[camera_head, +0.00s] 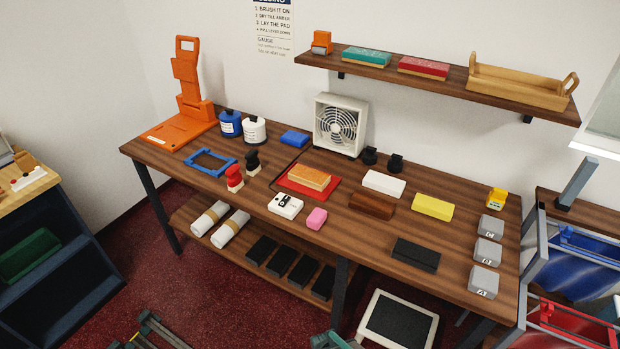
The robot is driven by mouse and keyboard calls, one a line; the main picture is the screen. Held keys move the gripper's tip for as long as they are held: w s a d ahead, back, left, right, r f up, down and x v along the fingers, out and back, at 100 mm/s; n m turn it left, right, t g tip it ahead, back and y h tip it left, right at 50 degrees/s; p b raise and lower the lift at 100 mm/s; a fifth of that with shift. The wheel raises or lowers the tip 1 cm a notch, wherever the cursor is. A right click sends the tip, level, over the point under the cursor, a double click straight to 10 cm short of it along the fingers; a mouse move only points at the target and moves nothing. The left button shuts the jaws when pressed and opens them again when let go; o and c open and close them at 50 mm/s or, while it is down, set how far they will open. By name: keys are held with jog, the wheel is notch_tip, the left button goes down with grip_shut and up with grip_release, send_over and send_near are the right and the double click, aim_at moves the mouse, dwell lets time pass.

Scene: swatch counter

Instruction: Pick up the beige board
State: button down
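A pale cream-white block (384,183) lies flat on the wooden counter, right of centre; it is the closest plain match to a beige board. A tan board with an orange top (310,177) lies on a red tray (289,184) left of it, and I cannot tell for sure which of the two is meant. Both lie uncovered.
The counter (345,238) also bears a brown block (371,206), a yellow block (432,207), a black block (416,254), grey blocks (485,281), a fan (340,125) and an orange stand (188,100). A shelf (455,78) hangs above the back right. Bare wood shows near the front edge.

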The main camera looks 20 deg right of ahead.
grip_release()
dwell(0.7)
